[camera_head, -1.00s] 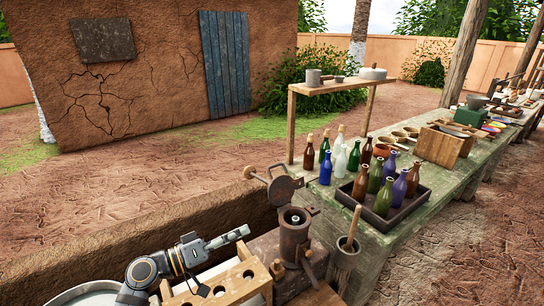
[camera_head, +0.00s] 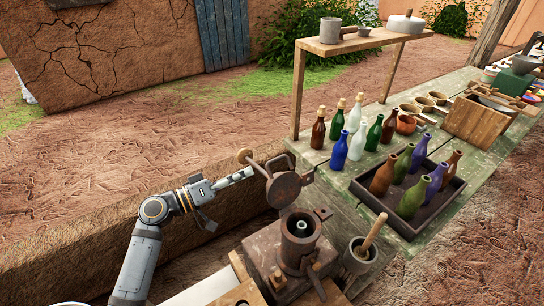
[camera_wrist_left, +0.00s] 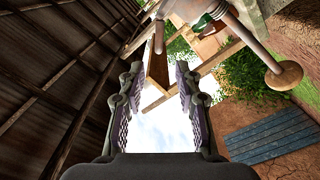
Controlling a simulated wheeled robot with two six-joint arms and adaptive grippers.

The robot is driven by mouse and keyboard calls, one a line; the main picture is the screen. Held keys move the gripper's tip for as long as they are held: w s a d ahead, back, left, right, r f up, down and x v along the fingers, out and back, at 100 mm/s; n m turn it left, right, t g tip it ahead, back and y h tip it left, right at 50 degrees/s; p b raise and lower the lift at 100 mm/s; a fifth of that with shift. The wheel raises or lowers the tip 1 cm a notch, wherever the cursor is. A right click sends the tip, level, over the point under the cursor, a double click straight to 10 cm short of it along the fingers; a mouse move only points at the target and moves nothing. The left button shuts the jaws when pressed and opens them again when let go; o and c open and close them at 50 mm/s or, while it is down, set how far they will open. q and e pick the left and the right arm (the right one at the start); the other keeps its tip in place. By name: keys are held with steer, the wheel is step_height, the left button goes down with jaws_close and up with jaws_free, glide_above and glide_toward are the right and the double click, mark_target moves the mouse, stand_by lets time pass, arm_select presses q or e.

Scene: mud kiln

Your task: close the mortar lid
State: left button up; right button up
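The mortar (camera_head: 299,242) is a rusty metal cylinder on a block at the bottom of the head view. Its round lid (camera_head: 285,189) is open, tipped up at the mouth's back left. A handle with a round wooden knob (camera_head: 244,156) sticks out from the lid; a rod with a wooden knob (camera_wrist_left: 284,76) also shows at the upper right in the left wrist view. My left gripper (camera_head: 249,173) is just left of the lid, below the knob; I cannot tell if it touches. In the left wrist view its fingers (camera_wrist_left: 158,82) are apart with nothing between them. My right gripper is not seen.
A green-topped table (camera_head: 340,170) stands to the right with several bottles and a dark tray (camera_head: 411,228). A wooden shelf (camera_head: 352,42) rises above it. A small mortar with a pestle (camera_head: 360,254) stands right of the lidded mortar. A mud wall (camera_head: 120,220) runs behind my left arm.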

mark_target(272, 162)
arm_select(q)
steer(key=p+x, duration=0.3)
steer(key=x, duration=0.6)
steer(key=shift+w+d+r, duration=0.15)
steer(key=shift+d, duration=0.25)
steer(key=shift+w, duration=0.1)
jaws_close()
